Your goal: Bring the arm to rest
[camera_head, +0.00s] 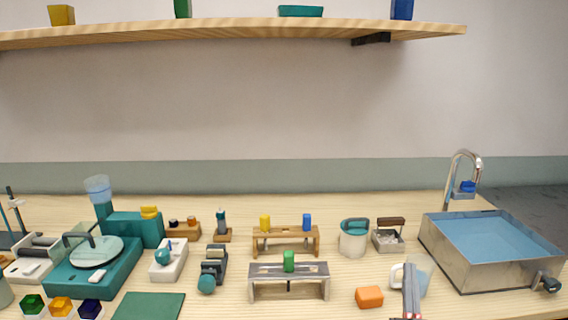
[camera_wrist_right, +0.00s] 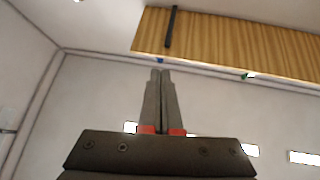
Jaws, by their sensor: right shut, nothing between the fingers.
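My right gripper (camera_head: 409,270) is at the lower right of the head view, in front of a clear beaker and a white-handled item on the bench. In the right wrist view my right gripper (camera_wrist_right: 158,75) is shut and empty, its fingertips together and pointing up toward the wall and the underside of the shelf. My left gripper is in neither view.
A grey rack (camera_head: 289,270) holds a green-topped rod; a wooden rack (camera_head: 286,238) behind holds a yellow and a blue one. An orange block (camera_head: 369,297) lies left of my gripper. A sink (camera_head: 490,250) stands right. A shelf (camera_head: 230,32) runs above.

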